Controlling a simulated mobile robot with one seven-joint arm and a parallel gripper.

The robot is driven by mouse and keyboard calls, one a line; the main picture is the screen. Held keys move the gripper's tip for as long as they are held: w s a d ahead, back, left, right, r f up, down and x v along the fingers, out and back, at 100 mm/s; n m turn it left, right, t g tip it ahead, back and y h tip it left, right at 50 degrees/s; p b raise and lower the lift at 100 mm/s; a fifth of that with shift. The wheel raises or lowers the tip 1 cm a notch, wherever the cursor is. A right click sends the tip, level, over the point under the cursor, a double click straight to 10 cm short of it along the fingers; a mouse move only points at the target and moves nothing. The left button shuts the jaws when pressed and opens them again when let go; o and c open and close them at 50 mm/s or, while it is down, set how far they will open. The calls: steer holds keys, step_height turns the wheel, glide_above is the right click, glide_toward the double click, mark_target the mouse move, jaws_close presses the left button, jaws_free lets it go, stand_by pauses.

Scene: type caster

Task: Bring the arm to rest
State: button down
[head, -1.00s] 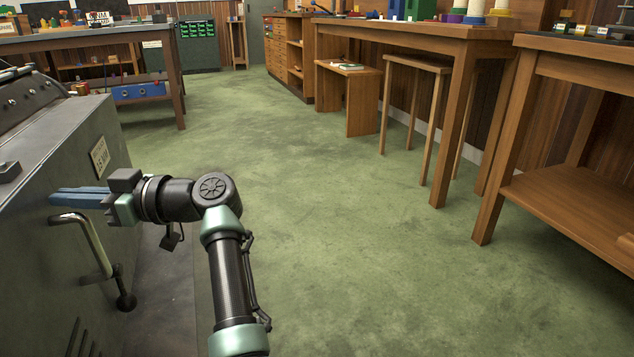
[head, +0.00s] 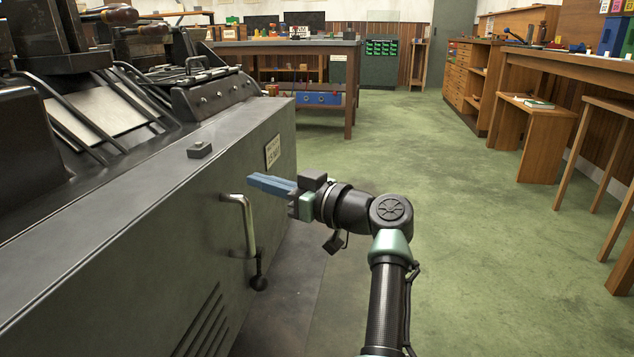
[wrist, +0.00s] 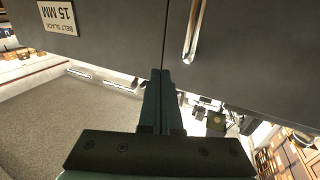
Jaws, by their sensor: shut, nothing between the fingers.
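My gripper (head: 272,184) has blue fingers that are shut with nothing between them. I cannot tell the exact gap to the machine. In the wrist view my gripper (wrist: 166,85) is closed in front of the machine's dark panel (wrist: 120,38), with the handle (wrist: 193,35) at the upper middle. My arm is bent at the elbow over the floor.
A label plate (head: 273,151) reading "BELT SLACK 15 MM" in the wrist view is on the machine. A workbench (head: 350,95) stands behind. Wooden benches and a stool (head: 592,140) line the right. The green floor (head: 480,240) between is clear.

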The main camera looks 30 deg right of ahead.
steer(key=s+d+p, duration=0.4)
steer(key=s+d, duration=0.2)
steer(key=d, duration=0.2)
steer(key=a+r+m+t+h+p, duration=0.1)
steer(key=a+r+t+h+p, duration=0.1)
steer(key=a+r+h+p, duration=0.65)
steer(key=a+r+m+t+y+p, duration=0.15)
steer(key=a+r, duration=0.35)
steer(key=r, duration=0.9)
steer(key=s+a+r+m+t+h+p, duration=0.15)
steer(key=s+a+r+t+p, duration=0.4)
steer(key=s+r, duration=0.7)
steer(key=s+a+r+m+t+p, duration=0.25)
steer(key=s+a+r, duration=0.6)
steer(key=r, duration=0.65)
step_height(320, 180, up, 36)
steer(key=p, duration=3.6)
steer(key=shift+f+n, duration=0.2)
steer(key=shift+n, duration=0.15)
steer(key=shift+w+d, duration=0.1)
